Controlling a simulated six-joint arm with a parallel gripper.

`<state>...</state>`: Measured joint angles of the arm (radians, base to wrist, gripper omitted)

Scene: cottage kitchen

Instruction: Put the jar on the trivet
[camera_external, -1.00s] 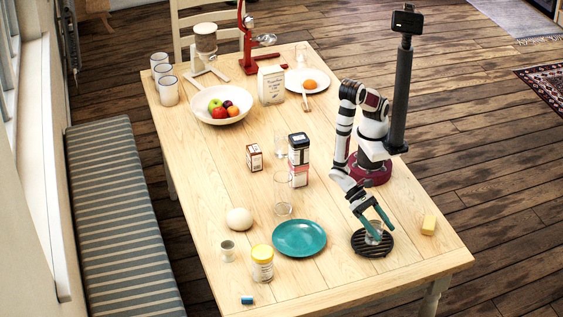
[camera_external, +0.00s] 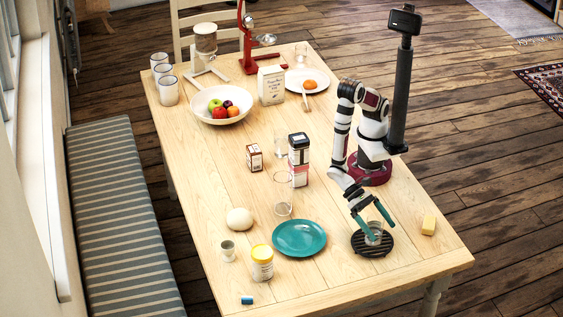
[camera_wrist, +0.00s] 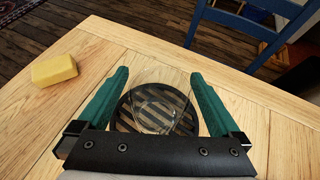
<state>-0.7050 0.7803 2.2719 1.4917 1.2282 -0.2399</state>
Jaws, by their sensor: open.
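A clear glass jar (camera_external: 374,229) stands upright on the round black slatted trivet (camera_external: 366,250), near the front right of the table. In the wrist view the see-through jar (camera_wrist: 158,104) rests over the slats of the trivet (camera_wrist: 127,117). My gripper (camera_external: 380,232) is open, with one teal finger on each side of the jar. In the wrist view my gripper (camera_wrist: 159,75) shows gaps between its fingers and the middle of the jar. Whether either finger touches the glass wall is hard to tell.
A yellow block (camera_external: 429,225) lies right of the trivet, and a teal plate (camera_external: 299,238) left of it. A yellow-lidded container (camera_external: 262,263), a pale ball (camera_external: 239,219) and a clear glass (camera_external: 283,205) stand farther left. The table's front edge is close.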

